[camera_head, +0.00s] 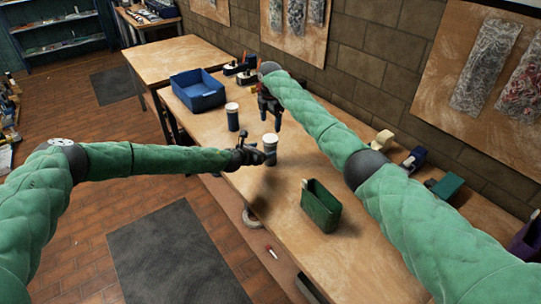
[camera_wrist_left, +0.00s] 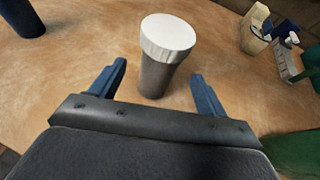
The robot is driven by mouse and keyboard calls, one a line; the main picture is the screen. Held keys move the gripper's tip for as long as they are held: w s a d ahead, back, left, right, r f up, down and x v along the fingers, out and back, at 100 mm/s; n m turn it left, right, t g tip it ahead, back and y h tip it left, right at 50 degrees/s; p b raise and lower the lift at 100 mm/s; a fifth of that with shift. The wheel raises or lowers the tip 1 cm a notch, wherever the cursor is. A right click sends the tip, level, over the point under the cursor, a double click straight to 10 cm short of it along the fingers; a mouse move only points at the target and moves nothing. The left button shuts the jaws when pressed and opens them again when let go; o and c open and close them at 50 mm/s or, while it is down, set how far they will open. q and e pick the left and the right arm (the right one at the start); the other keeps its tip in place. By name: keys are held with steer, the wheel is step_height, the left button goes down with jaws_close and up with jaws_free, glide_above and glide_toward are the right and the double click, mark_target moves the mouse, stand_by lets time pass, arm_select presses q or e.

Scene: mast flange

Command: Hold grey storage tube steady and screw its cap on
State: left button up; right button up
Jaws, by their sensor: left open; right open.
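The grey storage tube (camera_head: 271,157) stands upright on the workbench, with a white cap (camera_head: 270,139) sitting on its top. How tightly the cap is seated I cannot tell. In the left wrist view the tube (camera_wrist_left: 157,78) and the ribbed cap (camera_wrist_left: 167,36) show just ahead of my left gripper (camera_wrist_left: 158,82). Its blue fingers are open, one on each side of the tube, apart from it. In the head view my left gripper (camera_head: 258,156) is beside the tube on its left. My right gripper (camera_head: 268,108) is open, higher and behind the tube, with nothing in it.
A dark blue tube (camera_head: 232,122) with a pale cap stands behind, to the left. A blue bin (camera_head: 198,90) is further back. A green bin (camera_head: 321,206) stands in front, to the right. Tape dispensers (camera_head: 383,141) line the wall side. Bench around the grey tube is clear.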

mark_target(266, 149)
arm_select(q)
steer(key=shift+x, duration=3.3)
